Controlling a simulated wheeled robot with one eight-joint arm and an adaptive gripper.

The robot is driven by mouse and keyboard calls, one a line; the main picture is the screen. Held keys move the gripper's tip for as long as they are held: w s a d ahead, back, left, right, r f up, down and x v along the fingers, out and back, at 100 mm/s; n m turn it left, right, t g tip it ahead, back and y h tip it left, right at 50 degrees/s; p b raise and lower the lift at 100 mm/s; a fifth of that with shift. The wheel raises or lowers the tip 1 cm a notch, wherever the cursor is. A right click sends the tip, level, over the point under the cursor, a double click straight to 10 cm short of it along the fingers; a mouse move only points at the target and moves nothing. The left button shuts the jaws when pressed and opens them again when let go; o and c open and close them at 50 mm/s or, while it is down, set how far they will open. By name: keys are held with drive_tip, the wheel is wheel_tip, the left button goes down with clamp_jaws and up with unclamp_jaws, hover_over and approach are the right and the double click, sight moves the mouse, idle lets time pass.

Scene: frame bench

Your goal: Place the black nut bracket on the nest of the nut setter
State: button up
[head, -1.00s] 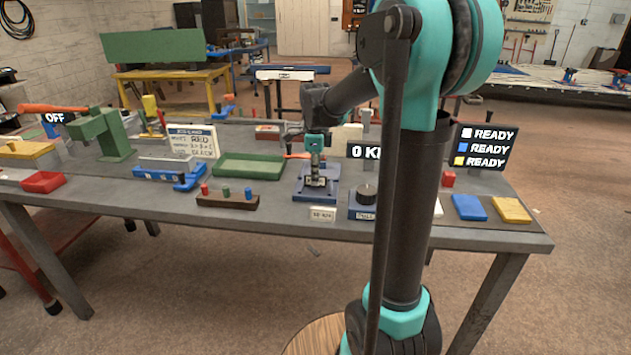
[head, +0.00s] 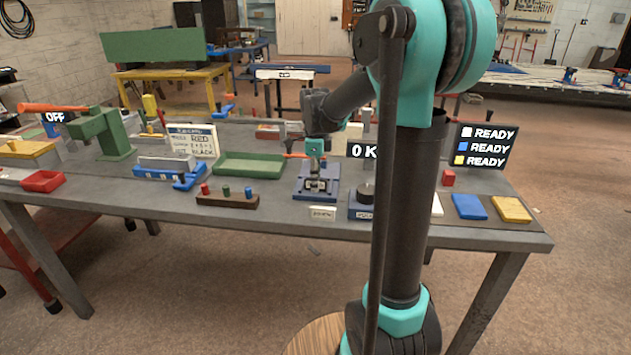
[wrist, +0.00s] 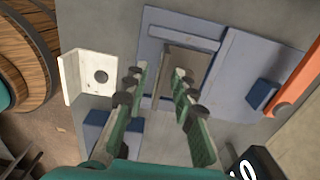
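The nut setter is likely the blue fixture (head: 303,196) at the bench front, beside a black-knobbed box. My gripper (head: 315,172) is just above it, pointing down. In the wrist view my gripper (wrist: 160,76) has its two green fingers apart, with nothing clearly pinched between them. A dark grey-brown slab (wrist: 186,62) lies on the blue plate (wrist: 232,80) beyond the fingertips. I cannot tell whether it is the black nut bracket or part of the nest. A small grey part (head: 317,186) shows on the fixture below the fingers. The fingers partly hide this area.
The knob box (head: 362,211) and a display (head: 362,152) are to the right. A green tray (head: 250,164) and a brown peg block (head: 228,201) are to the left, with an orange handle (wrist: 298,92) behind.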

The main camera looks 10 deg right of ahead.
wheel_tip(320, 180, up, 12)
idle(0.5)
drive_tip(key=shift+s+r, duration=0.1)
idle(0.8)
